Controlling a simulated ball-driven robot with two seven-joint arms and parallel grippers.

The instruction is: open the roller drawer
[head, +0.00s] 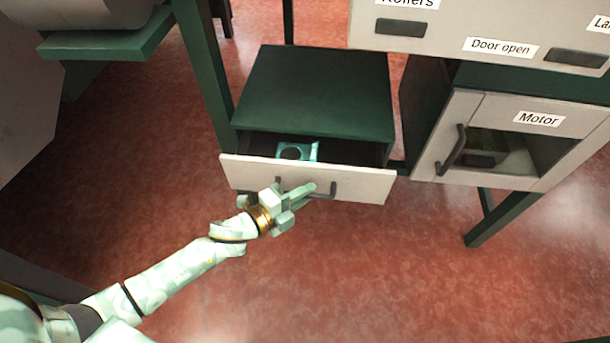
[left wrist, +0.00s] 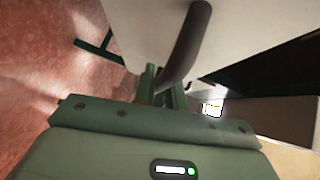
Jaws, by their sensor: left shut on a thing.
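The roller drawer (head: 350,184) is a pale-fronted drawer in a dark green cabinet (head: 318,92), and it stands partly open. A teal part with a round hole (head: 297,152) lies inside it. The dark bar handle (head: 333,188) is on the drawer front. My left gripper (head: 300,193) is at the handle, shut on it. In the left wrist view the handle (left wrist: 183,50) runs down between the fingers (left wrist: 163,92), with the pale drawer front behind. The gripper covers part of the handle in the head view. My right gripper is not in view.
To the right stands a cabinet with a door labelled Motor (head: 538,119) and its own dark handle (head: 453,150). A panel labelled Rollers and Door open (head: 450,30) overhangs above. Green table legs (head: 207,80) stand nearby. The red floor in front is clear.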

